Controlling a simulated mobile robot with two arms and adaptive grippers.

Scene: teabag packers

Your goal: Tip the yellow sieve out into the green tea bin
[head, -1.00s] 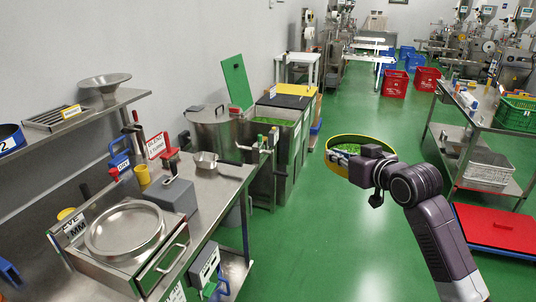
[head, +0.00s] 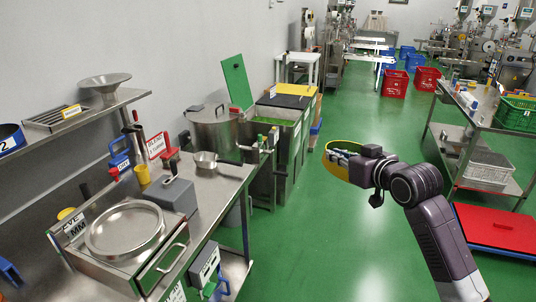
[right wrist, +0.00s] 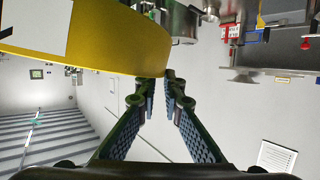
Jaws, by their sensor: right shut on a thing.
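The yellow sieve (head: 358,138) hangs over the green floor right of the bins in the head view. My right gripper (head: 352,160) is shut on it at its near side. In the right wrist view my gripper's fingertips (right wrist: 170,82) meet at the edge of the sieve's yellow wall (right wrist: 120,50), which bears a white label. The sieve's inside is mostly hidden now. The green tea bin (head: 283,112) is a metal bin left of the sieve, with green leaf showing in its open top and a raised green lid (head: 237,82) behind. My left gripper is out of view.
A steel bench (head: 215,180) with a round pan (head: 125,230) and a small saucepan (head: 205,160) fills the left. A lidded steel pot (head: 212,128) stands near the bin. A shelf rack (head: 460,140) and red platform (head: 497,225) are at right. The floor between is clear.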

